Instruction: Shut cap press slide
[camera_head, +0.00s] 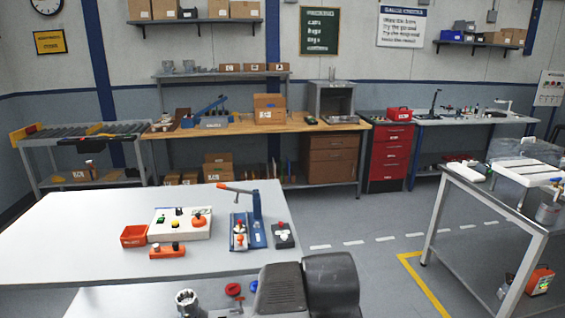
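A small blue press (257,234) stands on the near white table. It has a blue upright post and an orange-tipped lever reaching left from the top. At its base, a grey slide area (239,233) carries a small white and orange part. At this size I cannot tell how far the slide is open or shut. The dark grey rounded body at the bottom middle seems to be part of my arm. My gripper's fingers do not show.
On the white table (80,235), left of the press, are a white button box (180,224), a red bin (134,236) and an orange box (167,251). A dark button box (284,235) stands close right. The table's left part is clear. A metal-framed table (500,190) stands right.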

